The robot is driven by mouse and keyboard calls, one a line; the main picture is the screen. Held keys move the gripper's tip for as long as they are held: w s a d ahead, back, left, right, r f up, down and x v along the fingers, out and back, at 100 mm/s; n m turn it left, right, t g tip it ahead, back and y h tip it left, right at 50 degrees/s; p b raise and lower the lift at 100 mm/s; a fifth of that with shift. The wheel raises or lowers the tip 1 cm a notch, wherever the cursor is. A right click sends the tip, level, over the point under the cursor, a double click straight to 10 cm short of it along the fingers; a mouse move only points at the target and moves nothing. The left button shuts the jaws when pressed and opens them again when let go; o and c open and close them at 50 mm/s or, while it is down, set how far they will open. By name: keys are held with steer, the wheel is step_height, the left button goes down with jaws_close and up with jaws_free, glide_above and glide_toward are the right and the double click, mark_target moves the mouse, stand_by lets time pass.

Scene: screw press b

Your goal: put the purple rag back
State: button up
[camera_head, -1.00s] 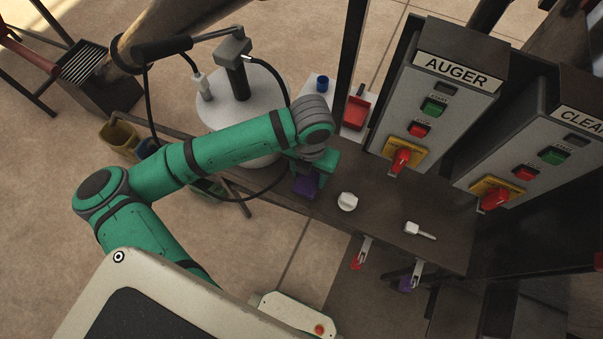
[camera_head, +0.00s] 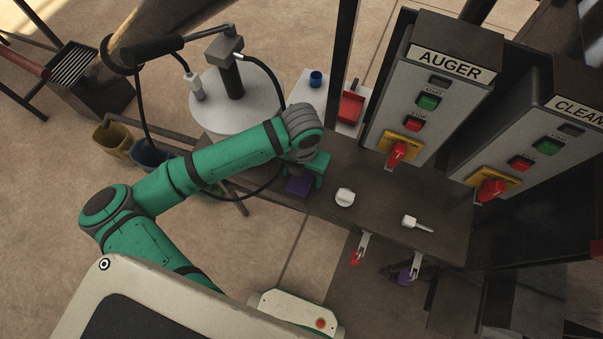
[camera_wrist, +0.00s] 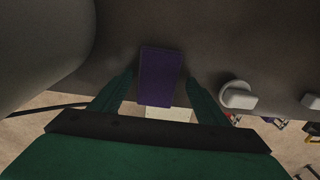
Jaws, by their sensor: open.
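The purple rag (camera_head: 298,186) is a flat folded rectangle on the dark bench top, near its front left edge. My gripper (camera_head: 306,174) is above it at the bench's left part and partly covers it. In the wrist view the rag (camera_wrist: 160,77) lies between the two spread green fingers of my gripper (camera_wrist: 160,84), with a gap on each side. My gripper is open and holds nothing. A purple-marked clip (camera_head: 405,276) and a red-marked clip (camera_head: 358,252) hang at the bench's front edge.
A white round knob (camera_head: 345,197) and a white handled piece (camera_head: 416,224) lie on the bench right of my gripper. AUGER and CLEAN control boxes (camera_head: 428,95) stand behind. A white drum (camera_head: 237,100) with a cable is at the left. Yellow and blue buckets (camera_head: 114,141) stand beyond.

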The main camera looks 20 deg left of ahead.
steer(key=shift+r, duration=0.1)
steer(key=shift+w+r, duration=0.1)
steer(key=shift+r, duration=0.15)
step_height(320, 180, up, 11)
steer(key=shift+r, duration=0.2)
steer(key=shift+f, duration=0.1)
stand_by(0.4)
